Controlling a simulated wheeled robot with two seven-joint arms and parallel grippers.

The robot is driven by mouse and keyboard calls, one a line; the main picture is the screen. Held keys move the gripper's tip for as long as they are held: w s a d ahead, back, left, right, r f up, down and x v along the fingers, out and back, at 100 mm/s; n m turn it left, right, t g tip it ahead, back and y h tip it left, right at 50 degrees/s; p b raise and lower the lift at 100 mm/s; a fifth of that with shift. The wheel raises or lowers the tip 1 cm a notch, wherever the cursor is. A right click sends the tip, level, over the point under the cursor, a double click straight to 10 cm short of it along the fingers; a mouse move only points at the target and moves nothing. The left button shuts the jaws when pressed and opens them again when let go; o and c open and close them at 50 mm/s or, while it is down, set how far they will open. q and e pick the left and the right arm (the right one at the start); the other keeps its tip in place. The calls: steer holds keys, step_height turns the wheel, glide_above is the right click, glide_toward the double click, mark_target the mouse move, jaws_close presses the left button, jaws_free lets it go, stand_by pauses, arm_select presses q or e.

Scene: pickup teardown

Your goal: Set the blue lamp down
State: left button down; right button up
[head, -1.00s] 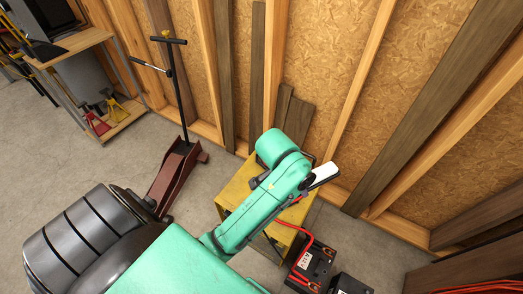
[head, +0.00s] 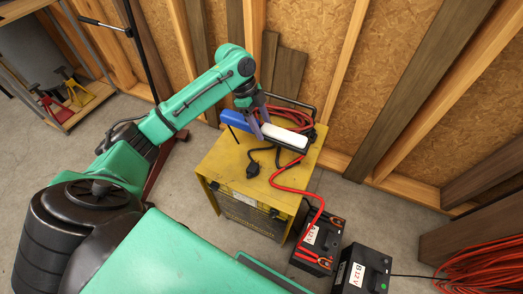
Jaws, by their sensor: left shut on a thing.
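The blue lamp, with its blue part (head: 234,119) on the left and a long white face in a dark frame on the right, is over the top of a yellow box-shaped machine (head: 222,157). My left gripper (head: 259,124) reaches down from above and is shut on the lamp, its fingers between the blue part and the white face. The lamp looks low over the machine's top; I cannot tell whether it touches. My right gripper is not in view.
Red cable (head: 296,117) is coiled behind the lamp, and a black plug (head: 254,168) lies on the machine's top. Two black batteries (head: 361,268) stand on the floor to the right. A wooden stud wall is close behind. Red and yellow stands (head: 75,88) sit on a shelf at left.

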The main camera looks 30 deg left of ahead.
mark_target(266, 156)
arm_select(q)
step_height(266, 156, down, 11)
steer(key=shift+f+b, duration=0.1)
steer(key=shift+b, duration=0.7)
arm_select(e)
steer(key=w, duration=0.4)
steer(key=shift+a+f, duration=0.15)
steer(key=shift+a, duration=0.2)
arm_select(q)
steer(key=shift+c, duration=0.9)
jaws_free()
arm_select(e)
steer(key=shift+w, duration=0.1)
arm_select(q)
steer(key=p+v, duration=0.1)
steer(key=v, duration=1.1)
steer(key=shift+p, duration=0.35)
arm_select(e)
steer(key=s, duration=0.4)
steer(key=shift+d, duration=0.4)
arm_select(q)
steer(key=shift+s, duration=0.1)
